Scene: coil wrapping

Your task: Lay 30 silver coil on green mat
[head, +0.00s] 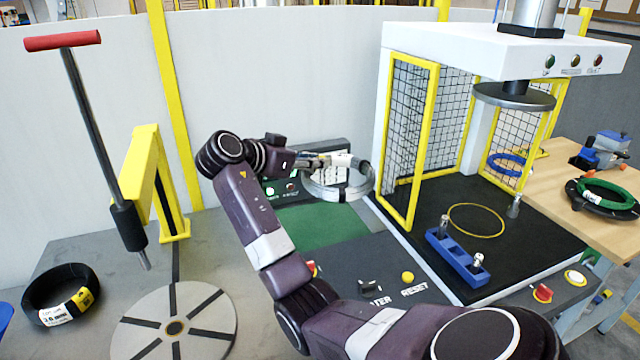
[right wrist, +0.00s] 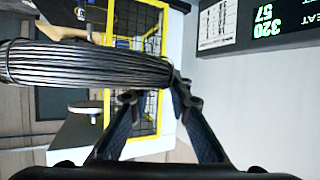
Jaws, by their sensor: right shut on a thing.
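The silver coil (head: 338,192) hangs in the air over the far right part of the green mat (head: 312,229). My right gripper (head: 338,160) is shut on the top of the coil's ring. In the right wrist view the coil (right wrist: 85,65) reaches from the left edge to my right gripper's fingertips (right wrist: 155,92). The coil hides part of the mat and of the display panel behind it. The visible mat surface is bare. My left gripper is not in view.
A display panel (head: 281,190) stands at the mat's back edge. A press with a yellow mesh cage (head: 412,145) stands to the right. A black coil (head: 42,292) and a round turntable (head: 205,318) lie at the left. A green coil (head: 606,195) is on the wooden table.

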